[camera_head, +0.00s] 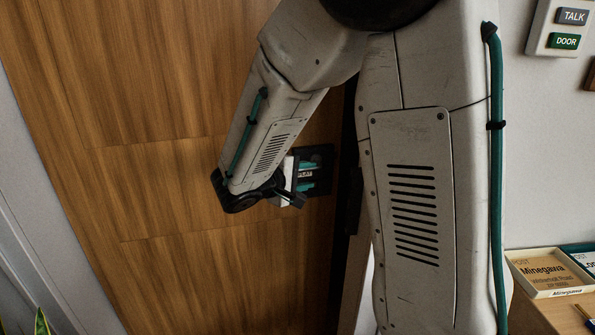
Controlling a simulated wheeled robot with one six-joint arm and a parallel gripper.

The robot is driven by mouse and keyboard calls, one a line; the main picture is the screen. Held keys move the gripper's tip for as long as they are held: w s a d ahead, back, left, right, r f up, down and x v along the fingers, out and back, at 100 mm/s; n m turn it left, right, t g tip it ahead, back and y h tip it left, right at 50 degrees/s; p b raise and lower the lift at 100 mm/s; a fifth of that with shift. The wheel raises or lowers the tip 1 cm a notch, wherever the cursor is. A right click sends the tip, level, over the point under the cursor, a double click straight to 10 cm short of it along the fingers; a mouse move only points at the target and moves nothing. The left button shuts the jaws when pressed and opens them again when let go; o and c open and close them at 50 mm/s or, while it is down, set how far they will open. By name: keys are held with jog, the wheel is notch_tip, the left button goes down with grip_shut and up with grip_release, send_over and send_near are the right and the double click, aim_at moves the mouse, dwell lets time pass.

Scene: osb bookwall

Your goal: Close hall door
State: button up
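The hall door (150,180) is a brown wood-grain panel that fills the left and middle of the head view. Its right edge shows beside a dark vertical strip (346,130), partly behind my arm. I cannot tell from this view how far the door stands from its frame. A dark plate with teal parts and a small lettered label (318,170) sits near that edge. My gripper (296,190) is at the left side of this plate, in front of the door. Its fingers are small and partly hidden, so I cannot tell whether they grip or touch anything.
A wall panel with TALK and DOOR buttons (563,28) is at upper right. A wooden shelf at lower right holds a tray labelled Minegawa (549,271) and a teal-edged one. Plant leaves (42,322) show at bottom left, by a pale frame (35,260).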

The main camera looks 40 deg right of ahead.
jog(key=w+a+f+n+t, duration=0.2)
jog(key=w+f+n+t, duration=0.15)
jog(key=w, duration=0.35)
jog(key=shift+m+t, duration=0.25)
jog(key=shift+m, duration=0.1)
jog(key=x, duration=0.7)
jog(key=shift+w+d+r, duration=0.1)
jog(key=shift+d, duration=0.25)
grip_shut()
